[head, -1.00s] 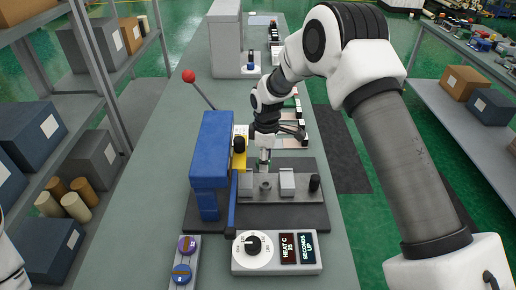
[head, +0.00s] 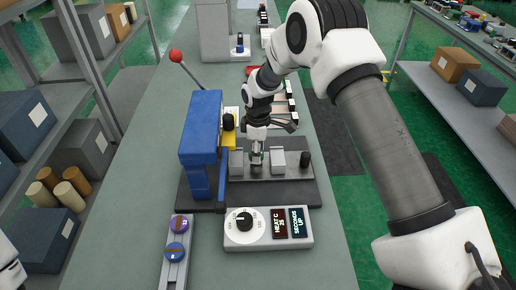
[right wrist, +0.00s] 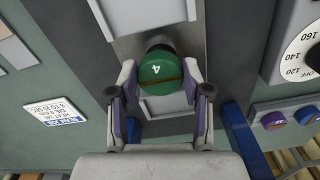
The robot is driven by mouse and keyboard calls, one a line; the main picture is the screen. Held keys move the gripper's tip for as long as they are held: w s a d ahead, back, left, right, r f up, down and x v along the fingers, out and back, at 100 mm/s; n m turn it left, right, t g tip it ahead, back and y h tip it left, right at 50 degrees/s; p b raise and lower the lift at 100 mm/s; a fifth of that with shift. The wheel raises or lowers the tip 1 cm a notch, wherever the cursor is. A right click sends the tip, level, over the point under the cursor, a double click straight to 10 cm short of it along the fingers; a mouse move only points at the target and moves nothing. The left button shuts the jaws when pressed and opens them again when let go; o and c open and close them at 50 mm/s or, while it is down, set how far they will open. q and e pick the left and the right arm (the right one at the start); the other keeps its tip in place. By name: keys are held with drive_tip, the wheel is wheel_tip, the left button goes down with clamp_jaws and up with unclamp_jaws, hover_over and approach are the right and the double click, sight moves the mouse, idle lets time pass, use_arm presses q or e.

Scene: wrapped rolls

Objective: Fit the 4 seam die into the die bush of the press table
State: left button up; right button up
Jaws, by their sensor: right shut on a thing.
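The 4 seam die is a green round piece marked 4 (right wrist: 162,72). My right gripper (right wrist: 160,84) is shut on it, with a finger on each side. In the head view this gripper (head: 256,158) points down at the middle of the press table (head: 235,173), between two pale blocks. The die bush is mostly hidden by the gripper and die, so I cannot tell whether the die is inside it or just above it. My left gripper is out of view; only a bit of white arm shows at lower left.
The blue press frame (head: 202,145) with a red-knobbed lever (head: 176,57) stands left of the gripper. A control box (head: 268,228) with a dial stands in front. A rail with purple and blue dies (head: 177,250) is at front left. A black knob (head: 305,159) stands at right.

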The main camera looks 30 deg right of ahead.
drive_tip(key=shift+s+r+p, duration=0.1)
drive_tip(key=shift+r+p, duration=0.1)
drive_tip(key=shift+p, duration=0.2)
idle(0.5)
drive_tip(key=shift+f, duration=0.15)
drive_tip(key=shift+f+b, duration=0.55)
drive_tip(key=shift+f, duration=0.45)
drive_tip(key=o, duration=1.5)
wheel_tip(320, 180, up, 12)
drive_tip(key=shift+r, duration=0.1)
